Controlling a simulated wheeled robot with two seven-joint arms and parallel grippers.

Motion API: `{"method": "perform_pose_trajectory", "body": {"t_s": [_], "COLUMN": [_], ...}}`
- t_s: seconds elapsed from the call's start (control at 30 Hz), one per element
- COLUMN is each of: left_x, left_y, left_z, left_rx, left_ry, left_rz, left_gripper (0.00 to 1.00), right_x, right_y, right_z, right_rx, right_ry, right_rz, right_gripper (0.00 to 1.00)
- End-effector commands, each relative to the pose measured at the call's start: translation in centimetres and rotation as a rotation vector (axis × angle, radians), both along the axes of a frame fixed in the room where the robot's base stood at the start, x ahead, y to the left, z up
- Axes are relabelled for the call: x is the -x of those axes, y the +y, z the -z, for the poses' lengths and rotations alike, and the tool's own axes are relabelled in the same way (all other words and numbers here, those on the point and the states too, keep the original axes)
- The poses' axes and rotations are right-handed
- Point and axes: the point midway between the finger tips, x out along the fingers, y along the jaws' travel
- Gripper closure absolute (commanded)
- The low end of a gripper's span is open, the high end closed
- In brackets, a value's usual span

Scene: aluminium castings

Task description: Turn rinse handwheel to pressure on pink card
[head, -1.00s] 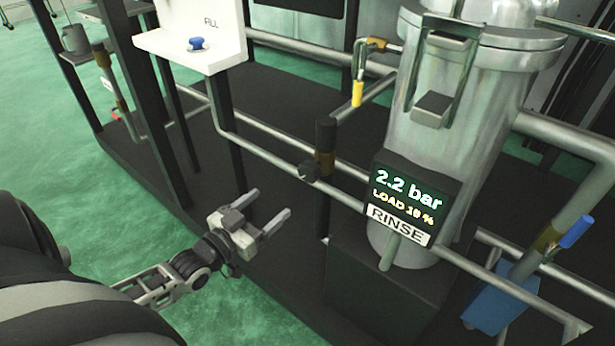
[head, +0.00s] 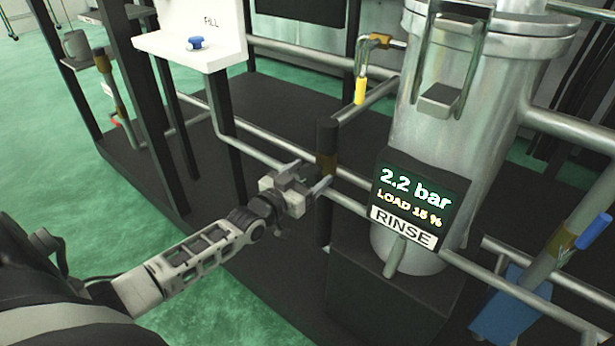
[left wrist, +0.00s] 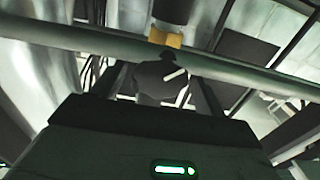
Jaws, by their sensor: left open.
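My left gripper (head: 314,180) is open at the pipe left of the rinse display. In the left wrist view a dark handwheel (left wrist: 158,80) with a pale pointer mark lies between its two fingers, in front of a pipe; I cannot tell whether they touch it. In the head view my gripper hides the handwheel. The rinse display (head: 418,200) reads 2.2 bar and LOAD 15 %, above a RINSE label. I see no pink card in either view. My right gripper is not in view.
A steel vessel (head: 465,110) stands behind the display. A dark upright valve post (head: 327,140) rises beside my gripper. A yellow-handled valve (head: 361,90) is above, a blue-handled valve (head: 593,232) at right. A white FILL panel (head: 215,45) stands back left.

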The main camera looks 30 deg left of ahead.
Motion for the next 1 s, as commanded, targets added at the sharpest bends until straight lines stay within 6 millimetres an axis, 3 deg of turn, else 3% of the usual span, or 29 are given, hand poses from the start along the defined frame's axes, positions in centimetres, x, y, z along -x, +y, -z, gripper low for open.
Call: {"method": "perform_pose_trajectory", "body": {"t_s": [0.13, 0.3, 0.67, 1.0], "left_x": [0.02, 0.04, 0.06, 0.07], "left_y": [-0.01, 0.0, -0.03, -0.18], "left_z": [0.01, 0.01, -0.08, -0.21], "left_rx": [0.001, 0.001, -0.038, -0.26], "left_ry": [0.0, 0.0, -0.003, -0.02], "left_rz": [0.0, 0.0, -0.001, -0.001], "left_gripper": [0.27, 0.72, 0.72, 0.72], "right_x": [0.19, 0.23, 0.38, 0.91], "right_y": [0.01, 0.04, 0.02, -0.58], "right_z": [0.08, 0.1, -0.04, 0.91], "right_rx": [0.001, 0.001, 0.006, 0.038], "right_ry": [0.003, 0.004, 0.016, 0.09], "right_rz": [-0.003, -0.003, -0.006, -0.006], "right_gripper": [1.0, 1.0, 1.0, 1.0]}}
